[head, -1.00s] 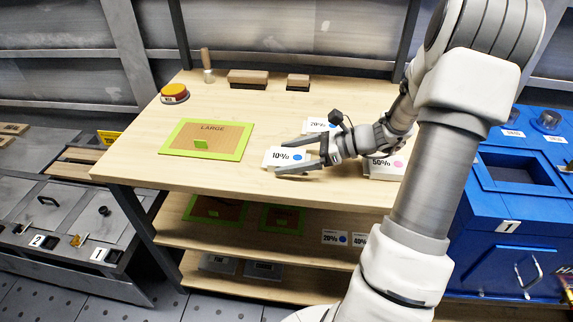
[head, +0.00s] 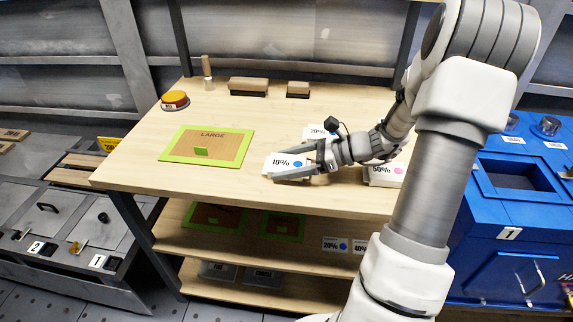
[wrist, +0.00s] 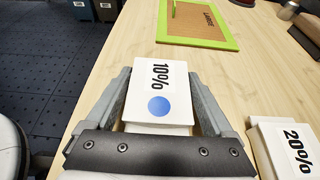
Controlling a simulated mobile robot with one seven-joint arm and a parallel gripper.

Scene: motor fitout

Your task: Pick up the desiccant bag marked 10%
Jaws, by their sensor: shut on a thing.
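The desiccant bag marked 10% (head: 284,162) is a white pack with a blue dot, on the wooden bench top near its front edge. It also shows in the wrist view (wrist: 160,88), between the two grey fingers. My gripper (head: 292,163) is shut on the bag, one finger along each long side. I cannot tell whether the bag is clear of the bench top.
A bag marked 20% (wrist: 292,150) lies close to my gripper, behind it in the head view. A bag marked 50% (head: 382,175) lies to the right. A green-edged LARGE board (head: 206,159) lies left, with bare bench between. A red-orange button (head: 175,99) stands back left.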

